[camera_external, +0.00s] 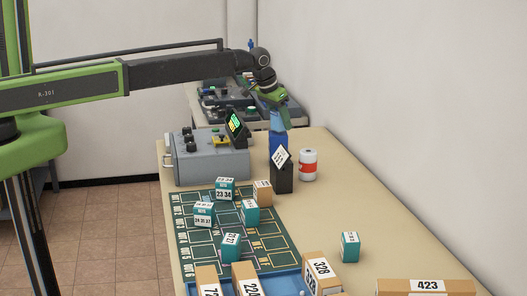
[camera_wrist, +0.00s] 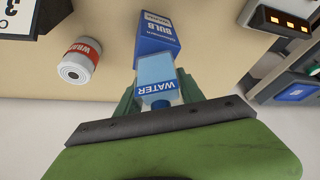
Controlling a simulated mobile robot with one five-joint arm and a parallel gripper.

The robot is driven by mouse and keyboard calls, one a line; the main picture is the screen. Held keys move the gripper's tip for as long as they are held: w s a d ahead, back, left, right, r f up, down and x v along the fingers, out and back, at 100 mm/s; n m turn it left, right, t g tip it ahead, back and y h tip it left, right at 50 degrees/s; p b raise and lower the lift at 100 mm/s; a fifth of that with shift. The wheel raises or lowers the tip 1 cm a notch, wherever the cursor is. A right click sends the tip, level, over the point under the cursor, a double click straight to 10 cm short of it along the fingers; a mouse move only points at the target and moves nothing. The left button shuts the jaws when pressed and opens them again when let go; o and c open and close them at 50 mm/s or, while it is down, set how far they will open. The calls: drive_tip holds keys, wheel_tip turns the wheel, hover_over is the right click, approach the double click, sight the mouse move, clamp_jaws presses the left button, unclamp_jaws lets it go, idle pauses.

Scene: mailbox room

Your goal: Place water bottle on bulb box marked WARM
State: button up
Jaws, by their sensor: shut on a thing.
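The water bottle (camera_wrist: 156,76) is a light blue block with a dark blue WATER label. My gripper (camera_wrist: 157,105) is shut on it in the wrist view. A blue bulb box (camera_wrist: 157,38) with BULB lettering lies just beyond the bottle's far end in that view. In the outside view, the bottle (camera_external: 278,118) is in my gripper (camera_external: 275,100), directly above the blue box (camera_external: 277,139). The bottle and box look touching or nearly so; I cannot tell which.
A red and white can (camera_external: 308,165) stands right of the box. A dark block with a white card (camera_external: 282,178) stands in front. A grey control box (camera_external: 210,160) is at left. Several teal boxes sit on the green mat (camera_external: 270,256). The wall is close on the right.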

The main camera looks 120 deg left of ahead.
drive_tip(key=shift+f, duration=0.45)
drive_tip(key=o, duration=1.5)
drive_tip(key=shift+c, duration=0.2)
drive_tip(key=shift+d+r+p, duration=0.1)
drive_tip(key=shift+r+p, duration=0.45)
drive_tip(key=shift+p, duration=0.1)
drive_tip(key=p+v, duration=1)
drive_tip(key=v, duration=0.1)
